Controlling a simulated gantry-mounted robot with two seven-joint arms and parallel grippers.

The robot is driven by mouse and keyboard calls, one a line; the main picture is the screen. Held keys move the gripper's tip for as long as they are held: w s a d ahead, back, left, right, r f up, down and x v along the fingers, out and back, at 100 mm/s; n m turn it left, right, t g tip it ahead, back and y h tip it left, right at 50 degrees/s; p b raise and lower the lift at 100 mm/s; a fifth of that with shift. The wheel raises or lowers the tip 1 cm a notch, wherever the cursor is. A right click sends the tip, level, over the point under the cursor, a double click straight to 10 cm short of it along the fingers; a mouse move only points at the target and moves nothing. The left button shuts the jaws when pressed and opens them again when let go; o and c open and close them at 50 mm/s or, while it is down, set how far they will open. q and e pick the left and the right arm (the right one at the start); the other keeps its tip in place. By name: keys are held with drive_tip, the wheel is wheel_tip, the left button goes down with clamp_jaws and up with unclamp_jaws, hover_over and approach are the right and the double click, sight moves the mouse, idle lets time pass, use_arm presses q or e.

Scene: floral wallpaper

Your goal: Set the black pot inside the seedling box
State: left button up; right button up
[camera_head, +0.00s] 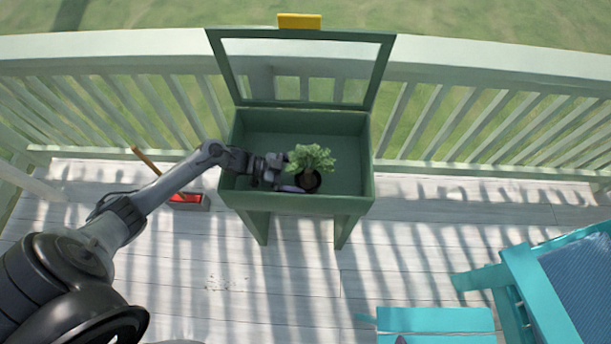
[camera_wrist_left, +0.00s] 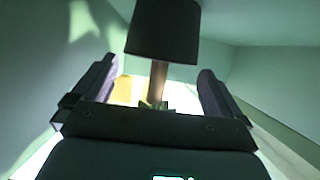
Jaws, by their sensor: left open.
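The seedling box (camera_head: 345,200) is a green planter on legs with its framed, see-through lid (camera_head: 383,75) raised. The black pot (camera_head: 309,183), holding a leafy green plant (camera_head: 311,157), is inside the box near its front wall. It looks upright, and leaves cover part of its rim. My left gripper (camera_head: 288,173) reaches in over the left wall, open, just left of the pot. In the left wrist view, the pot (camera_wrist_left: 163,32) and a brown stem show between and beyond the spread fingers (camera_wrist_left: 158,72). Contact between the pot and the box floor is hidden. My right gripper is not in view.
A pale green railing (camera_head: 480,75) runs behind the box. A red tool with a wooden handle (camera_head: 187,199) lies left of the box. Turquoise furniture (camera_head: 530,290) stands front right. The box's right side is clear.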

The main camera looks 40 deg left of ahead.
use_arm(q)
drive_tip(key=shift+p+v, duration=0.3)
drive_tip(key=shift+v, duration=1.65)
